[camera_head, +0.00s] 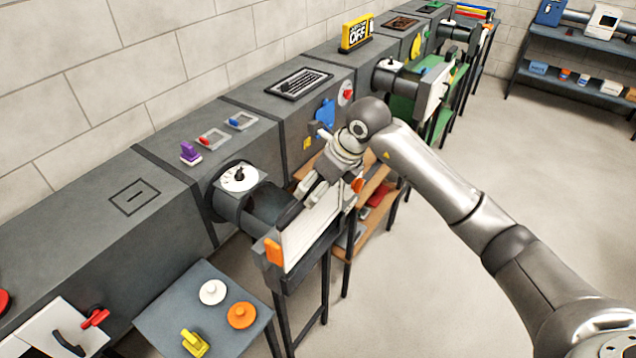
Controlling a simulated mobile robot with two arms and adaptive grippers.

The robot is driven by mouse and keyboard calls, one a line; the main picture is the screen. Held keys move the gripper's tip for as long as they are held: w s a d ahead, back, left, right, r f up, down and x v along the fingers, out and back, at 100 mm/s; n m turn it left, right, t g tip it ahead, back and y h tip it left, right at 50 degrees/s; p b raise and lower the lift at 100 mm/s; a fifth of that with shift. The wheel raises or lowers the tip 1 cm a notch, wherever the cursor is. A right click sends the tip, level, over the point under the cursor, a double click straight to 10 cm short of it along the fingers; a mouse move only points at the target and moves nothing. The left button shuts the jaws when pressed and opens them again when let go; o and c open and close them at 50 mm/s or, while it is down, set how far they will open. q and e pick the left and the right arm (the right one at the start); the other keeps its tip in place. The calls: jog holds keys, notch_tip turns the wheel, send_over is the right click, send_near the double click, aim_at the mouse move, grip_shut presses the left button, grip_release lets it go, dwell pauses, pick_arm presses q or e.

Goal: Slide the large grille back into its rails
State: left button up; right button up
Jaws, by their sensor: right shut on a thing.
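The fingers are shut there, apparently on the panel's edge. The exact contact is hidden by the fingers. My left gripper is not in view.
A round duct collar with a white dial (239,178) is just left of the panel. A small table (175,318) with white, orange and yellow pieces stands at the front. A wooden shelf (345,250) is behind the panel. The floor at right is clear.

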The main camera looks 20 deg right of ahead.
aim_at(316, 211)
jog(key=shift+f+b, duration=2.6)
jog(key=shift+f, duration=0.6)
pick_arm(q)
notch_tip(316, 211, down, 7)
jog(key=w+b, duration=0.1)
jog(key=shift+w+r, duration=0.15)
pick_arm(e)
jog(key=shift+f, duration=0.7)
jog(key=o, duration=1.3)
